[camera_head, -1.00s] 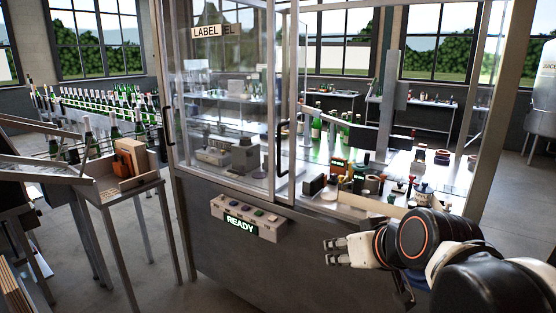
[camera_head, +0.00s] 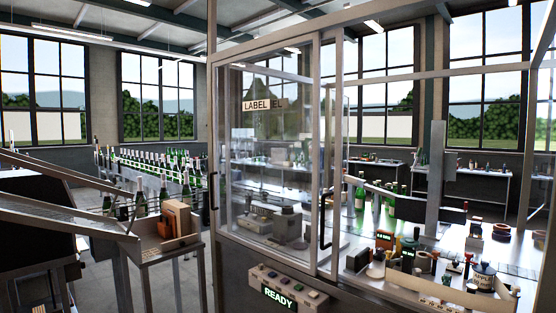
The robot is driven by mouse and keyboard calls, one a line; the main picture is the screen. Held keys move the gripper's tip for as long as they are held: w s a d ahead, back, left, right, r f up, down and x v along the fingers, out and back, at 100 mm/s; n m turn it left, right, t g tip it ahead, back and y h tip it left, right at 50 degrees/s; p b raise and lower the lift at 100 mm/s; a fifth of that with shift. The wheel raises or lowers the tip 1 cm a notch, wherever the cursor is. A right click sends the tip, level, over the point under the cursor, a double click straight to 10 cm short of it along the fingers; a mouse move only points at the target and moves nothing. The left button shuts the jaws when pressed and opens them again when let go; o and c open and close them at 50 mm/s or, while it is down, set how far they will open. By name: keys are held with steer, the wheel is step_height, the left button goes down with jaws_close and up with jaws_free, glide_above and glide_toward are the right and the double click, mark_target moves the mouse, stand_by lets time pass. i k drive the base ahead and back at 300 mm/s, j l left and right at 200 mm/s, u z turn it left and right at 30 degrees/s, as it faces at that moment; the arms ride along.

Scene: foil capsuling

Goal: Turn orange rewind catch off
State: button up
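I cannot make out the orange rewind catch for certain in this view. The label machine, a glass-sided cabinet marked by a LABEL sign (camera_head: 263,105), stands in the middle with its glazed panel in front of grey units (camera_head: 288,224). On the open bench to the right, a small orange-and-dark device (camera_head: 384,240) stands among small tools, and an orange-brown roll (camera_head: 502,231) lies farther back. My gripper is not in view.
A stand at the left holds an orange-brown box (camera_head: 177,220) beside a sloping metal chute (camera_head: 60,212). Rows of bottles (camera_head: 165,168) stand behind it. A shallow tray of small items (camera_head: 420,287) is at the bench's front right. A grey post (camera_head: 436,178) rises from the bench.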

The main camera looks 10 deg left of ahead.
mark_target(436, 253)
steer(key=i+l, duration=0.55)
steer(key=i+l+z, duration=0.15)
steer(key=i+l, duration=0.45)
steer(key=i, duration=0.2)
